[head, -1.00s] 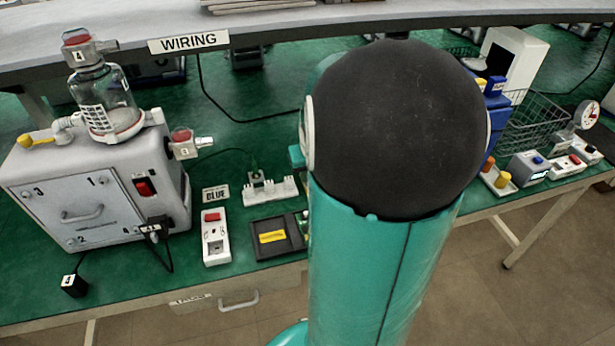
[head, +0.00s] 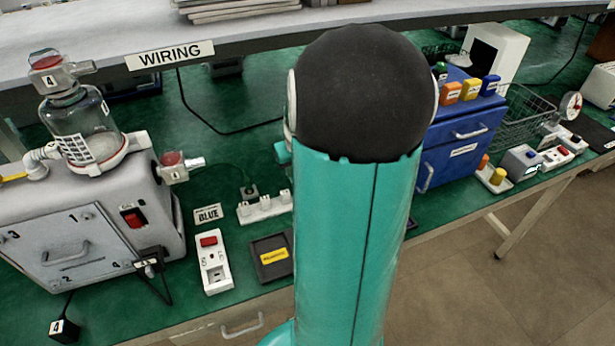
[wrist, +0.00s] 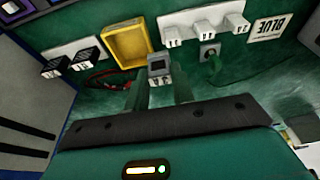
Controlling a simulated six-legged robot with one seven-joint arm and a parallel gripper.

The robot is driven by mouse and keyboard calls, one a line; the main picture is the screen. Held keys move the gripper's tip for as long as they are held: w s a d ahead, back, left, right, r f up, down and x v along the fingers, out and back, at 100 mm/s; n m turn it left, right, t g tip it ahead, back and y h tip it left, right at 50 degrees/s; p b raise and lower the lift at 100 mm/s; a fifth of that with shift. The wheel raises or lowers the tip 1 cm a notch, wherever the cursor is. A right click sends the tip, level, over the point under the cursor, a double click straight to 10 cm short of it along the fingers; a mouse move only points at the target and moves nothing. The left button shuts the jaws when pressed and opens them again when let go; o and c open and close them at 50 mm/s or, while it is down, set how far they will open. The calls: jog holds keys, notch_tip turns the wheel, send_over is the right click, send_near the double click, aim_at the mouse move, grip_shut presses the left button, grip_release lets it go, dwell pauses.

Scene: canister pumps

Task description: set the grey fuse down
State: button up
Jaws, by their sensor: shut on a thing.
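The grey fuse (wrist: 159,68) is between the fingertips of my gripper (wrist: 160,86) in the wrist view, and the gripper is shut on it. A yellow tray (wrist: 127,45) lies close by on the left, apparently empty. Whether the fuse touches the green bench top is not clear. In the head view my own arm hides the gripper and the fuse.
A white socket strip (wrist: 203,32) and a BLUE label (wrist: 271,28) lie beyond the fuse. Two black plugs sit in a white strip (wrist: 70,58) at the left. A blue cabinet (head: 455,150) stands right of my arm. A dark tray (head: 258,243) lies left of it.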

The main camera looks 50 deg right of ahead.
jog(key=d+f, duration=0.2)
jog(key=d, duration=0.1)
jog(key=w+d+f, duration=0.1)
jog(key=d+f, duration=0.1)
jog(key=f, duration=0.1)
jog(key=w+d+f, duration=0.1)
jog(key=d+f, duration=0.1)
jog(key=d, duration=0.1)
jog(key=shift+w+d+f, duration=0.15)
jog(key=shift+d+f, duration=0.3)
jog(key=shift+f, duration=1.5)
jog(key=shift+f, duration=0.15)
jog(key=o, duration=1)
jog(key=shift+c, duration=0.2)
jog(key=v, duration=1.2)
